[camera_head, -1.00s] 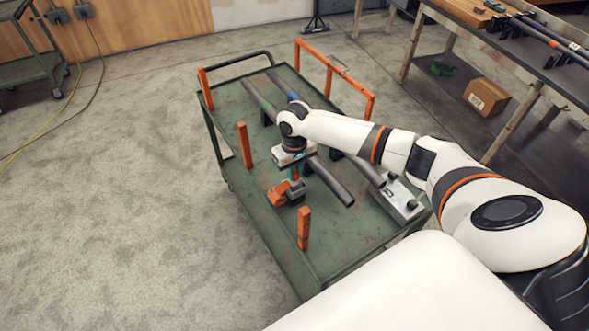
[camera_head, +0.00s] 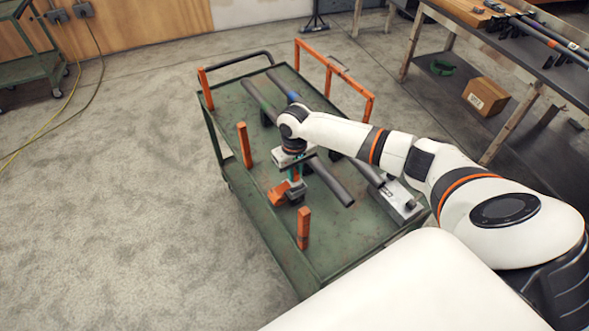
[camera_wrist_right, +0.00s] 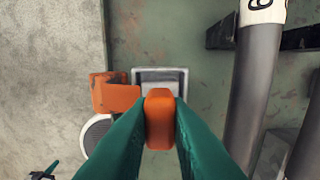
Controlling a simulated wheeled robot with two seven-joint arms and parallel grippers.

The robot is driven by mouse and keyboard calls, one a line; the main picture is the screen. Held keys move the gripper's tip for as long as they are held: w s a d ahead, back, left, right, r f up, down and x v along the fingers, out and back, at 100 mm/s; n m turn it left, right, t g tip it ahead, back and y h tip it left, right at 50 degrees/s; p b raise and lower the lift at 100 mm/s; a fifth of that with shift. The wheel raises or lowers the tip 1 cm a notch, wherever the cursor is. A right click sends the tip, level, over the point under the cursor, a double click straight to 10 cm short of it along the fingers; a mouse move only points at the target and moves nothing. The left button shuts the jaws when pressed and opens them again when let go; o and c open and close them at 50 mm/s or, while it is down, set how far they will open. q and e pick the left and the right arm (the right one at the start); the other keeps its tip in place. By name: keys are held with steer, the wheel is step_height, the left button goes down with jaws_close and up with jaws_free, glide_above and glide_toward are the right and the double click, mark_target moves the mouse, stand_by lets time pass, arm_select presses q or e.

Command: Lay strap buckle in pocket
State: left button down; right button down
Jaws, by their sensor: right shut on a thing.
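My right gripper (camera_head: 295,177) is over the cart's near half. In the right wrist view its green fingers (camera_wrist_right: 160,125) are shut on an orange piece, which I take to be the strap buckle (camera_wrist_right: 160,112). A grey square-rimmed pocket (camera_wrist_right: 177,75) lies just beyond the buckle, and the buckle covers part of its near side. Whether the buckle touches the pocket I cannot tell. In the head view the pocket is a small dark block (camera_head: 297,198) below the gripper. My left gripper is not in view.
An orange bracket (camera_wrist_right: 115,95) sits left of the pocket, with a pale round disc (camera_wrist_right: 97,132) close by. Dark pipes (camera_head: 333,184) run along the green cart (camera_head: 345,240), right of the gripper. Orange posts (camera_head: 303,228) stand at the cart's left edge.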

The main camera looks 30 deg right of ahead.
mark_target(295, 172)
steer(key=shift+f, duration=0.4)
steer(key=c, duration=1.3)
jaws_free()
step_height(295, 172, up, 12)
steer(key=shift+b, duration=0.4)
steer(key=shift+f, duration=0.1)
